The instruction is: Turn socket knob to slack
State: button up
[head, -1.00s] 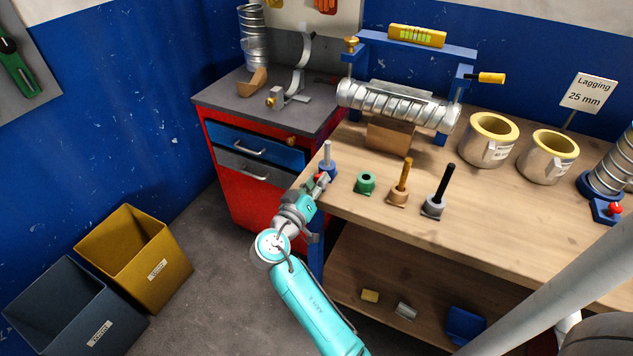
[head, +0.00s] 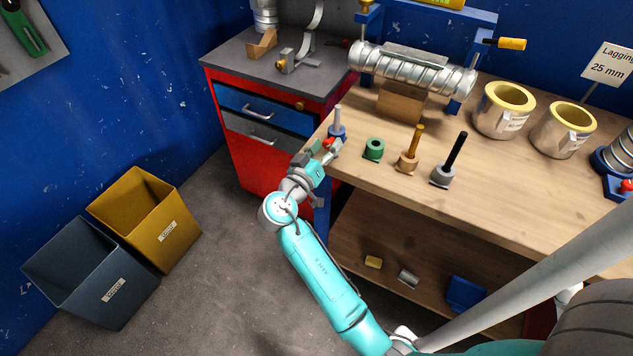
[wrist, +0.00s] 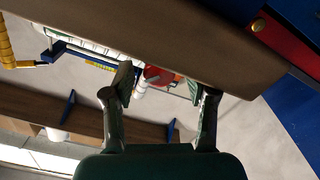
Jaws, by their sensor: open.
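A red knob (head: 329,141) sits on the front of a blue socket (head: 338,131) at the bench's left front corner. A grey peg (head: 338,114) stands upright in this socket. My gripper (head: 323,149) is open at the bench edge, right at the knob. In the wrist view the red knob (wrist: 159,75) shows between the two spread fingertips of my gripper (wrist: 164,88), nearer the left finger. I cannot tell whether a finger touches it. A pale grey part beside the knob is partly hidden by the left finger.
Silver duct (head: 412,70) lies behind. The red cabinet (head: 256,160) is close on the left. The floor in front is clear.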

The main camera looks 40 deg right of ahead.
jog(key=m, duration=0.4)
jog(key=shift+m, duration=0.4)
jog(key=v, duration=1.1)
jog(key=x, duration=1.2)
jog(key=shift+d, duration=0.4)
jog(key=shift+a+m, duration=0.2)
jog(key=shift+m, duration=0.5)
jog(key=s+a+n, duration=0.4)
jog(key=a+n, duration=0.1)
jog(key=a, duration=0.7)
jog(key=x, duration=1.1)
jog(key=shift+s+d+f, duration=0.15)
jog(key=shift+d+f, duration=0.05)
jog(key=shift+d, duration=0.1)
jog(key=m, duration=0.4)
jog(key=shift+a, duration=0.1)
jog(key=v, duration=1)
jog(key=s+a+f+n+t+y, duration=0.1)
jog(key=s+f+n+t+y, duration=0.1)
jog(key=f, duration=0.4)
jog(key=shift+s+f+n+t+y, duration=0.15)
jog(key=shift+s+n+t+y, duration=0.25)
jog(key=shift+s+n, duration=0.55)
